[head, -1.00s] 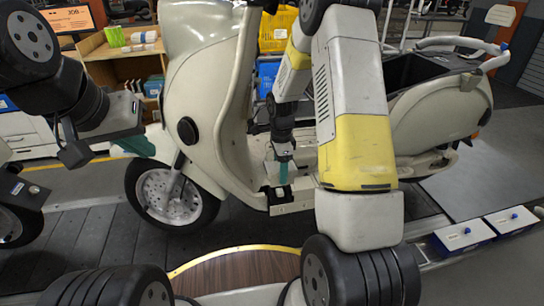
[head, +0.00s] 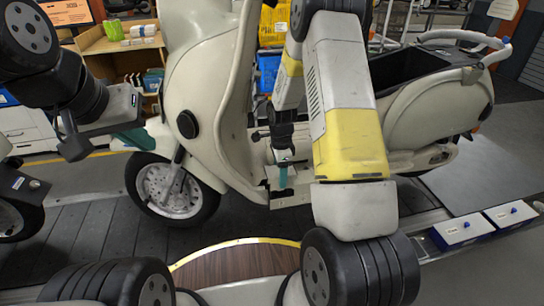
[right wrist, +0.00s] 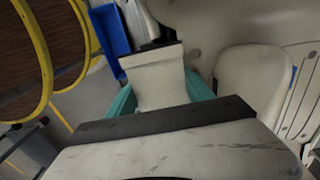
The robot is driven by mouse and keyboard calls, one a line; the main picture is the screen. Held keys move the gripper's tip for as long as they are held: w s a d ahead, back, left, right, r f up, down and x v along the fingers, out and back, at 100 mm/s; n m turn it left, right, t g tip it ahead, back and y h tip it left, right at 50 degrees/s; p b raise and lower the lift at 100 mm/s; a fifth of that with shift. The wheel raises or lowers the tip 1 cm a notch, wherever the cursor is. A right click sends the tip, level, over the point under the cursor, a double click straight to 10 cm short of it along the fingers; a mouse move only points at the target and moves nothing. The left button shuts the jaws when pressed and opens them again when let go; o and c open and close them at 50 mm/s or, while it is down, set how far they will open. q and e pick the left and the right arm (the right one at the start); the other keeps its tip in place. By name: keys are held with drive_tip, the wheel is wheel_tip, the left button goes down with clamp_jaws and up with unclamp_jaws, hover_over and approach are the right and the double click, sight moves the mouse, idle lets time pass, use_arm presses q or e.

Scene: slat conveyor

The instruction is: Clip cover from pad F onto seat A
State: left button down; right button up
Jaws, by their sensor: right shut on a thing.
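My right gripper (head: 284,180) is low in the scooter's step-through, at the floorboard, with its teal fingers pointing down. In the right wrist view its teal fingers press on both sides of a cream, flat-faced cover (right wrist: 155,78). The cream scooter (head: 207,95) stands upright behind the arm. I cannot read any pad or seat letter, so I cannot tell which is pad F or seat A. My left gripper (head: 135,138) hangs in the air by the front wheel; its finger opening is not clear.
Two white boxes with blue knobs (head: 465,229) stand at the right on the conveyor's edge. A blue bin (head: 268,72) and a yellow crate (head: 275,25) are behind the scooter. A round brown plate with a yellow rim (head: 235,265) lies in front. Dark slats (head: 90,230) are clear at left.

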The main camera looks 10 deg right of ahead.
drive_tip(key=shift+f, duration=1.35)
drive_tip(key=shift+f, duration=0.55)
idle(0.9)
drive_tip(key=o, duration=1.5)
